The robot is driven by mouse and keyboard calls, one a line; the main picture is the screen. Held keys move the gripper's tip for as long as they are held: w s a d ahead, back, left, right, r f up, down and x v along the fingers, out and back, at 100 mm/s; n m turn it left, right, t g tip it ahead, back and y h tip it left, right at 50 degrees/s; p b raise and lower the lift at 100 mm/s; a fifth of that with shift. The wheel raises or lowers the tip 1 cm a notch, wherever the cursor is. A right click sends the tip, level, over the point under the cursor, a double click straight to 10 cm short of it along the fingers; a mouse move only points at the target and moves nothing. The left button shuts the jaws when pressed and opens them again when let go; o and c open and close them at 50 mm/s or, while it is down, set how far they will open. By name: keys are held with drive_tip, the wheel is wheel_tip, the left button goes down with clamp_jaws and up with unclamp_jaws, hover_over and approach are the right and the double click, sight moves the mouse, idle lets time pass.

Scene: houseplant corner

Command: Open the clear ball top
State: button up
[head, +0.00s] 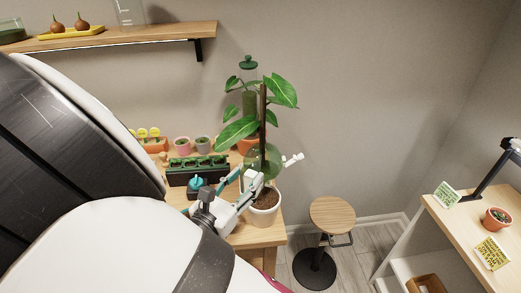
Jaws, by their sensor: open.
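The clear ball (263,160) is a see-through, greenish sphere around the brown stem of a tall leafy plant (238,131). The plant stands upright in a white pot (264,216) at the right end of the wooden bench. My gripper (253,180) is open, at the lower left of the ball and in front of the pot. I cannot tell whether a fingertip touches the ball. A small white piece (293,159) sticks out to the right of the ball, perhaps its handle. The seam between the ball's top and bottom is too small to make out.
A dark green planter tray (197,168), a teal item (196,183) and small pots (182,144) stand left on the bench. A stool (332,214) stands right of it. A shelf (150,34) hangs above. My arm hides much of the left.

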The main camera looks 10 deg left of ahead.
drive_tip(key=shift+w+d, duration=0.1)
drive_tip(key=shift+w, duration=0.2)
clamp_jaws()
drive_tip(key=shift+r, duration=0.15)
